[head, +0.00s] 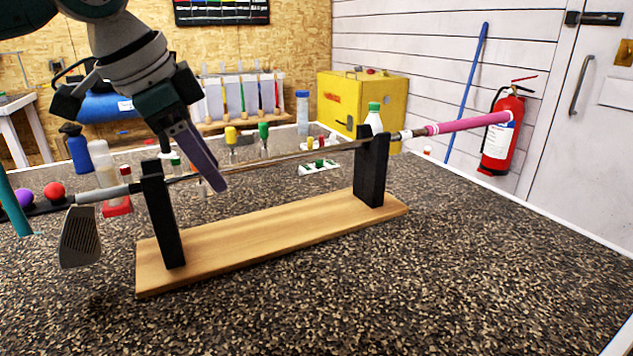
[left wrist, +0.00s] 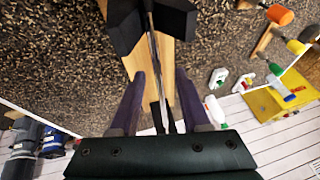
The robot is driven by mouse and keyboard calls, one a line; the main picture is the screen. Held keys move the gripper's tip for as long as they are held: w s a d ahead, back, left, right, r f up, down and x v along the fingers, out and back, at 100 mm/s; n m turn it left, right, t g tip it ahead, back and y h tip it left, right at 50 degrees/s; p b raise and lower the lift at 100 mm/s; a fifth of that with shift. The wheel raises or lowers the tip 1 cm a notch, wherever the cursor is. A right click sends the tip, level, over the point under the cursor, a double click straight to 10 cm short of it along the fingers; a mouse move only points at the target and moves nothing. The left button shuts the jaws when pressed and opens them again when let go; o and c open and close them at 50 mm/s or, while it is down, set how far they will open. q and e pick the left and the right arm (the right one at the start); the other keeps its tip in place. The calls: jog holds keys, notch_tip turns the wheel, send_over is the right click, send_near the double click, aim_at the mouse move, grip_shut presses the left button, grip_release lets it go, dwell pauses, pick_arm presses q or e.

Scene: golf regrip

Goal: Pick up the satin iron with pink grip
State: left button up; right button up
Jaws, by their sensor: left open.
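The satin iron has its grey clubhead (head: 80,237) at the left and its pink grip (head: 470,123) at the right in the head view. Its shaft (head: 290,156) rests across two black posts (head: 371,165) on a wooden base (head: 270,236). My left gripper (head: 203,176) is open over the shaft, near the left post. In the left wrist view the shaft (left wrist: 154,50) runs between the two spread fingers of the left gripper (left wrist: 160,80), with gaps on both sides. Whether the fingertips reach below the shaft is unclear. My right gripper is not in view.
Behind the club stand several small bottles, a white bottle (head: 374,118) and a yellow box (head: 362,100). A red ball (head: 54,191) and a purple ball (head: 24,196) sit at the left. The speckled tabletop (head: 480,270) is clear in front and right.

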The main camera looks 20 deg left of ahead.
pick_arm(q)
jog(key=x, duration=0.4)
jog(key=shift+f, duration=0.45)
jog(key=shift+c, duration=0.3)
grip_shut()
jog(key=shift+w+r, duration=0.1)
dwell(0.6)
